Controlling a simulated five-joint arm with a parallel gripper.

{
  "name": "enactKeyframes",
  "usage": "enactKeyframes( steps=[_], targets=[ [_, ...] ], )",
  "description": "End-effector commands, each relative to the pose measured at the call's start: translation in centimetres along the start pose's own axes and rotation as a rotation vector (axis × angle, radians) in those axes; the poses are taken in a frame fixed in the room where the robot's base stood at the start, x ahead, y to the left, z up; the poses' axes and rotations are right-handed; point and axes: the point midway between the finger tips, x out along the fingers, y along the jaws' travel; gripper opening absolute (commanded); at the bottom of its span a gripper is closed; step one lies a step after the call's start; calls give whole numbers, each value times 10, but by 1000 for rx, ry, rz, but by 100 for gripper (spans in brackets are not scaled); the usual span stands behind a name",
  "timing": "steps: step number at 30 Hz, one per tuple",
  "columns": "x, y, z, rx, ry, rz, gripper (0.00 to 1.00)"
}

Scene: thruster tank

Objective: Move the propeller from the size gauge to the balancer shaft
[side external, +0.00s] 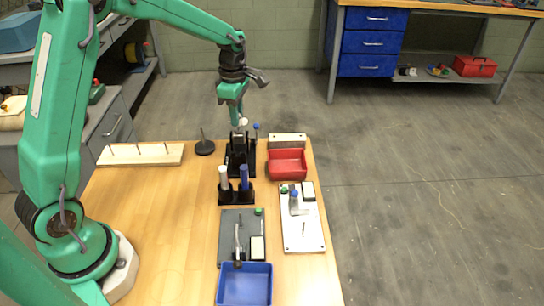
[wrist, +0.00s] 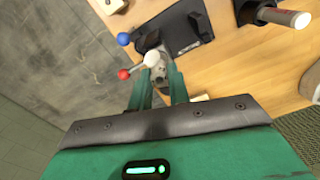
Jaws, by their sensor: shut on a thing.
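My gripper (side external: 236,118) points down over a black stand (side external: 240,160) at the far middle of the table. In the wrist view its green fingers (wrist: 160,74) are shut around a small grey part, apparently the propeller (wrist: 158,69), mostly hidden by the fingers. A white ball (wrist: 151,59), a blue ball (wrist: 123,39) and a red ball (wrist: 124,74) show close by. The black stand, which may be the size gauge, is below; I cannot tell whether the grey part touches it. A thin upright rod on a round black base (side external: 204,147) stands to the left; which thing is the balancer shaft is unclear.
A black holder (side external: 236,194) with a white and a blue handle stands nearer. A red bin (side external: 287,164), a white board (side external: 302,230), a grey board (side external: 229,225) and a blue bin (side external: 245,286) line the right. A pegged pale block (side external: 140,154) lies left. The middle-left table is clear.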

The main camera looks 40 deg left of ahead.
Motion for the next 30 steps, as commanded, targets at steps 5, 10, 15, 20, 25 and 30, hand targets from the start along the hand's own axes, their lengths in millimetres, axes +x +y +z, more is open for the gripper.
enactKeyframes(
  steps=[5,10,15,20,25,30],
  targets=[
    [4,0,0,0,0,-1,0],
    [7,0,0,0,0,0,0],
    [7,0,0,0,0,0,0],
    [7,0,0,0,0,0,0],
    [8,0,0,0,0,0,0],
    [11,0,0,0,0,-1,0]
  ],
)
